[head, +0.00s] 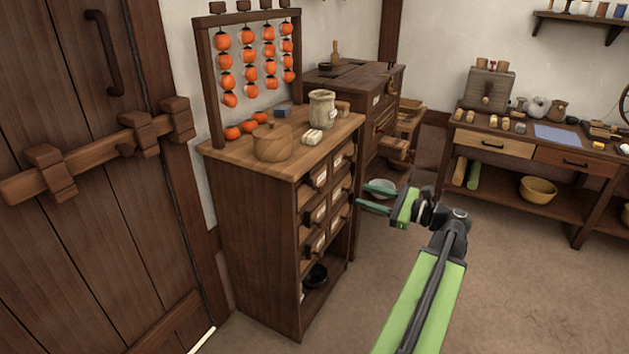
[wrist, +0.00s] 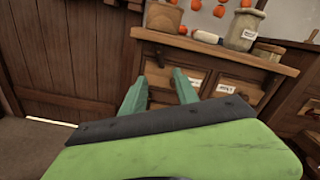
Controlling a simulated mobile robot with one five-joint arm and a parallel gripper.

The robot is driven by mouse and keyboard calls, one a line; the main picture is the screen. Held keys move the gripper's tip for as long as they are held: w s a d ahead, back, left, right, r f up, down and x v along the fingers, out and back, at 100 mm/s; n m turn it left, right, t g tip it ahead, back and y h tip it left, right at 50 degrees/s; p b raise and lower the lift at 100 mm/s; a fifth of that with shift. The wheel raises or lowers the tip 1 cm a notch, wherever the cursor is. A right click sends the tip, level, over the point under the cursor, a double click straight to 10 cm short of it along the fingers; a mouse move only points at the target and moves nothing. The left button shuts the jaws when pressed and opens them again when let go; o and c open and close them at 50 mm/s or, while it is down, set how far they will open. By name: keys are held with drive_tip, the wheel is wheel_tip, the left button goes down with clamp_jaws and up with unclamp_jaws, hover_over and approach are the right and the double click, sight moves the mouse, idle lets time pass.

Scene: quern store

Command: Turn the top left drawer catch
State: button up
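The wooden drawer cabinet (head: 250,230) stands left of centre in the head view, its drawer front turned to the right. Its top left drawer (head: 317,178) is at the near upper corner and bears a pale label. My gripper (head: 366,194) is in front of the cabinet's far side, apart from the drawers. In the wrist view its two green fingers (wrist: 158,78) are spread with nothing between them. They point at the upper drawers; the top left drawer shows partly between and behind them.
A round wooden box (head: 272,142), a jar (head: 321,107) and orange fruit (head: 240,128) stand on the cabinet top, under a rack of hanging fruit. A barred door (head: 95,200) is at the left. A workbench (head: 545,150) stands at the right. The floor (head: 520,290) between is clear.

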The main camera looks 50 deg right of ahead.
sight(312, 179)
drive_tip(key=x, duration=1.6)
drive_tip(key=shift+w+a, duration=0.1)
drive_tip(key=shift+w, duration=0.25)
